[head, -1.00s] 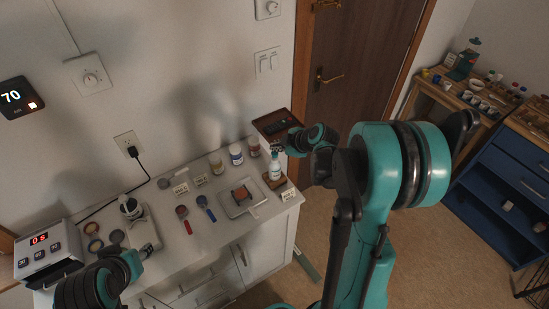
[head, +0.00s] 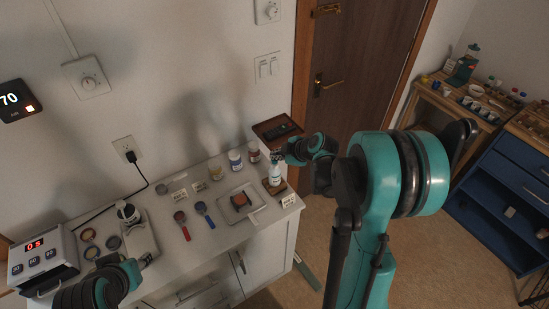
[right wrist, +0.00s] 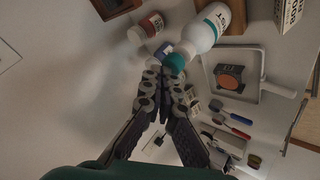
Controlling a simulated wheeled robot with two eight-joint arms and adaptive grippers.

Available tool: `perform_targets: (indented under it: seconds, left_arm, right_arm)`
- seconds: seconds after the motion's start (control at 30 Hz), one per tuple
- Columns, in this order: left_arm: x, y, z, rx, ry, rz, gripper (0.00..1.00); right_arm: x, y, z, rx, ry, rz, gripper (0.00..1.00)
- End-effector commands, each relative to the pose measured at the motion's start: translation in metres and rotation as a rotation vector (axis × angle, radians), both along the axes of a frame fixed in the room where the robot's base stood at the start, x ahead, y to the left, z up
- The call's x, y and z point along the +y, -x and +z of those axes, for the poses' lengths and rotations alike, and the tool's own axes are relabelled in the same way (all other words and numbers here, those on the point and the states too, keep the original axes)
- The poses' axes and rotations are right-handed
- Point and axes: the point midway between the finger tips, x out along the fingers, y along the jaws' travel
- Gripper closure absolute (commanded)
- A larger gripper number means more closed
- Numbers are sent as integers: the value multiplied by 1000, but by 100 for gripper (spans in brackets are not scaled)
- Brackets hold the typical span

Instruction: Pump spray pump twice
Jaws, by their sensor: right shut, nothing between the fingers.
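The spray pump bottle, white with a teal collar (head: 275,176), stands upright on a small wooden block (head: 279,188) at the right end of the white counter. In the right wrist view the bottle (right wrist: 208,28) lies across the top, its teal pump head (right wrist: 175,63) by the fingertips. My right gripper (head: 277,157) is shut and empty, with its fingertips at the pump head; contact cannot be made out. In the right wrist view its fingers (right wrist: 165,75) meet beside the teal head. My left gripper (head: 147,259) is over the counter's front left; its jaws are too small to read.
A white tray (head: 225,206) with a reddish block lies left of the bottle. Several jars (head: 235,161) stand behind it, and a dark tray (head: 267,126) is at the back. Red and blue handled tools (head: 202,209) lie mid-counter. A timer box (head: 42,262) stands at the left.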

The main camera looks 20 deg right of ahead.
Motion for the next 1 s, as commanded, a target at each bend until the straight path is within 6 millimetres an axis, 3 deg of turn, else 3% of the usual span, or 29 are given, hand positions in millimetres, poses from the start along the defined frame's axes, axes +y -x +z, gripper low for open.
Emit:
perform_targets:
  seconds: [1.0]
  left_arm:
    - [0, 0, -10, 0, 0, 0, 60]
  right_arm:
    - [0, 0, -10, 2, 2, 1, 100]
